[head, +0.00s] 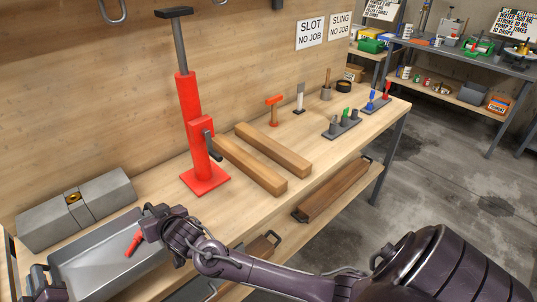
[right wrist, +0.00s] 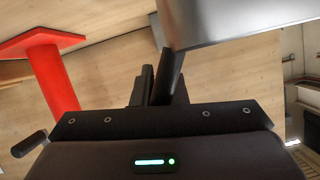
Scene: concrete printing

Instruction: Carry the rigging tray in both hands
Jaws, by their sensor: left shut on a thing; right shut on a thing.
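The grey rigging tray (head: 84,276) is at the lower left of the head view, partly cut off by the bottom edge. A red-handled item (head: 134,243) lies in it near its right end. My right gripper (head: 157,222) is shut on the tray's right-end handle. In the right wrist view, the right gripper's fingers (right wrist: 158,86) close around a dark handle (right wrist: 172,70) beside the grey tray wall (right wrist: 235,22). My left gripper (head: 44,284) is shut at the tray's left end, with its grip partly out of frame. I cannot tell if the tray touches the bench.
A grey block (head: 105,192) with a brass fitting stands behind the tray. A red jack (head: 192,125) stands to its right on the wooden bench (head: 232,128). Two timber beams (head: 272,150) and small tool stands (head: 341,124) lie beyond. Open concrete floor (head: 440,150) is at right.

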